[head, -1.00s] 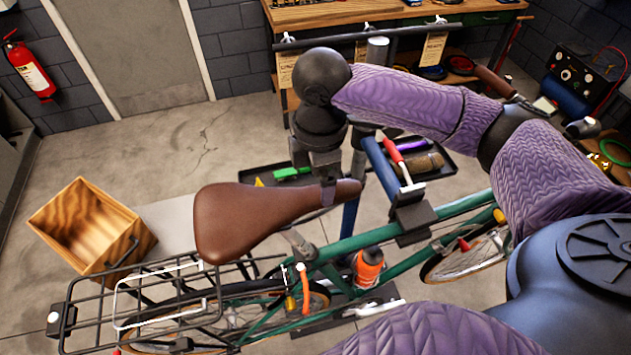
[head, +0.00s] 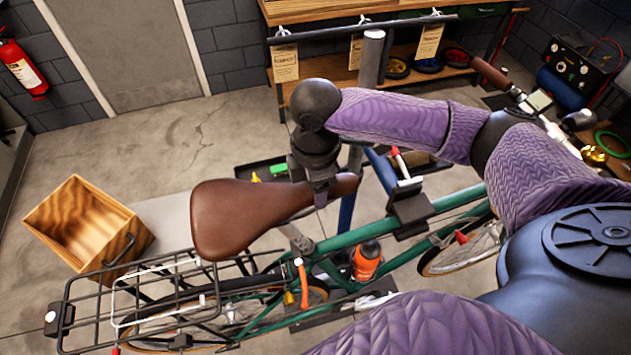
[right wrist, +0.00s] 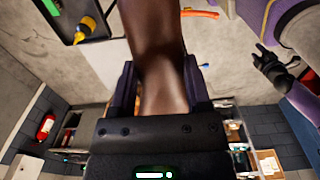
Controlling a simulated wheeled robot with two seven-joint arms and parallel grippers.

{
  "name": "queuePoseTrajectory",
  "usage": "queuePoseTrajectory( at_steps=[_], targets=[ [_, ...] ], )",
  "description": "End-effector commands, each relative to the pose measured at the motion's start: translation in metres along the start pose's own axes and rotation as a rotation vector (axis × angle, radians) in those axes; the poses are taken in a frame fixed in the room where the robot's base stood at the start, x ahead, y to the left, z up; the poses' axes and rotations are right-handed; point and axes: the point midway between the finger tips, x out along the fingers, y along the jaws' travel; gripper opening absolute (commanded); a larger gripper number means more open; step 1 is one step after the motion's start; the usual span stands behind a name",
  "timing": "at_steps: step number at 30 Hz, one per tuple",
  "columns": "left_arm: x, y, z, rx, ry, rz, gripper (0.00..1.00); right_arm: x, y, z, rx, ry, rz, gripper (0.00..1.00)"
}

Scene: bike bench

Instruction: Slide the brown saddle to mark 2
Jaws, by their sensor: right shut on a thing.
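The brown saddle (head: 235,213) sits on its post above the green bike frame (head: 360,236), its wide end to the left and its nose to the right. My right gripper (head: 321,188) comes down from above and is shut on the nose of the saddle. In the right wrist view the saddle nose (right wrist: 160,85) lies between the two fingers of the gripper (right wrist: 160,88). The saddle rails and any marks are too small or hidden to make out.
A black rack (head: 150,300) is behind the saddle at lower left. A wooden crate (head: 85,228) stands on the floor at left. The repair stand post (head: 371,60) and a tool tray (head: 270,172) are beyond the bike. An orange bottle (head: 366,261) is on the frame.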

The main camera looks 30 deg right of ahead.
Motion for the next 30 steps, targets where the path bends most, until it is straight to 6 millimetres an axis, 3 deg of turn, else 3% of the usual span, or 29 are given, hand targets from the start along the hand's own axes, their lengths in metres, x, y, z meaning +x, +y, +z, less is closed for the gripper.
queuePoseTrajectory(
  at_steps=[8, 16, 23, 24, 28, 30],
  targets=[
    [0.000, 0.000, 0.000, 0.000, 0.000, 0.000, 0.53, 0.000, 0.000, 0.000, 0.000, 0.001, 0.000, 0.00],
    [0.000, 0.000, 0.000, -0.001, 0.000, 0.000, 0.53, 0.027, 0.000, 0.009, 0.002, 0.002, -0.002, 0.00],
    [0.000, 0.000, 0.000, -0.001, -0.001, 0.000, 0.53, 0.028, 0.000, 0.009, 0.001, 0.002, 0.000, 0.00],
    [0.000, 0.000, 0.000, -0.001, -0.001, 0.000, 0.53, 0.028, 0.000, 0.009, 0.001, 0.002, 0.000, 0.66],
    [0.000, 0.000, 0.000, 0.000, -0.001, 0.001, 0.53, 0.028, 0.000, 0.009, 0.001, 0.001, 0.000, 0.93],
    [0.000, 0.000, 0.000, 0.000, -0.001, 0.001, 0.53, 0.028, 0.000, 0.009, 0.001, 0.001, 0.000, 0.97]
  ],
)
